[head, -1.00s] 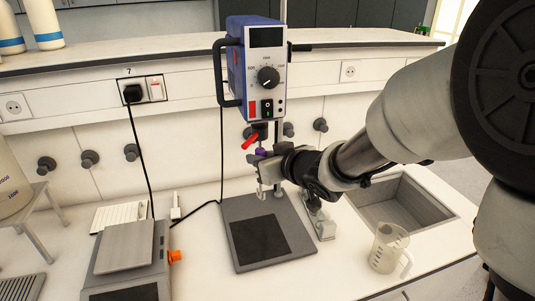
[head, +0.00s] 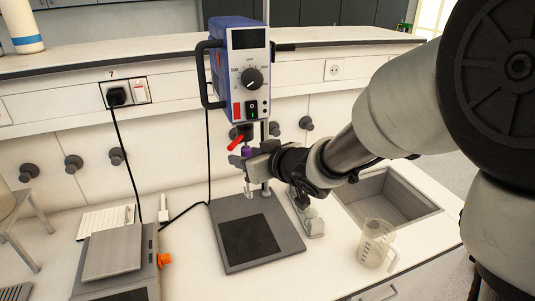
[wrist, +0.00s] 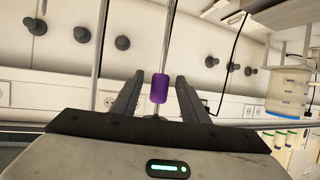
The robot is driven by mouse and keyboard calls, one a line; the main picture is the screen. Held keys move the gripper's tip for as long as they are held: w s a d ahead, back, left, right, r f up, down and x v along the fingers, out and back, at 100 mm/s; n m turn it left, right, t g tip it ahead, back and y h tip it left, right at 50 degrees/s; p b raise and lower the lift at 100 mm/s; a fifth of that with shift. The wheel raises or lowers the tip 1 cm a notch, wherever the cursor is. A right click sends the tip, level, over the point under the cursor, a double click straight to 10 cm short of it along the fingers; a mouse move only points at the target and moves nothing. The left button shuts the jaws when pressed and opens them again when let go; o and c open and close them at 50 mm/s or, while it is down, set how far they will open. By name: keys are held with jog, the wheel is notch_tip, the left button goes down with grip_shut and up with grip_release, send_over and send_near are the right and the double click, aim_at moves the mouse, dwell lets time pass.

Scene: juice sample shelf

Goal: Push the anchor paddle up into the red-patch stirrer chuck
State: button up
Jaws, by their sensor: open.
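The blue stirrer (head: 240,70) hangs on its stand with a red patch (head: 237,110) on its front. Its dark chuck (head: 244,130) points down, with a red handle (head: 236,143) beside it. The anchor paddle's purple sleeve (head: 246,150) is just below the chuck; its pale lower end (head: 249,189) hangs below my gripper. I cannot tell whether the shaft top is inside the chuck. My gripper (head: 248,160) is at the sleeve. In the wrist view, my gripper (wrist: 158,97) is open, with the purple sleeve (wrist: 159,88) between its fingers and gaps on both sides.
The stand's grey base plate (head: 255,235) lies below, with free air between it and the paddle. A hotplate (head: 115,255) stands at left, a beaker (head: 374,245) and a sink (head: 392,200) at right. A black cable (head: 130,165) hangs by the wall.

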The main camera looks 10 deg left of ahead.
jog(key=p+v, duration=0.3)
jog(key=v, duration=1.4)
jog(key=w+d+r+m+t+h, duration=0.25)
jog(key=d+m+h, duration=0.5)
jog(key=d, duration=0.95)
jog(key=s+d+m+g+h, duration=0.1)
jog(key=s+d+g+h, duration=0.3)
jog(key=s, duration=0.3)
jog(key=s+a+f+g+y, duration=0.1)
jog(key=s+f+g, duration=0.1)
jog(key=s, duration=0.7)
jog(key=shift+s+f+m, duration=0.2)
jog(key=shift+f+m, duration=0.25)
jog(key=shift+f, duration=0.2)
jog(key=shift+y, duration=0.25)
jog(key=shift+c, duration=1.2)
jog(key=shift+s+a, duration=0.1)
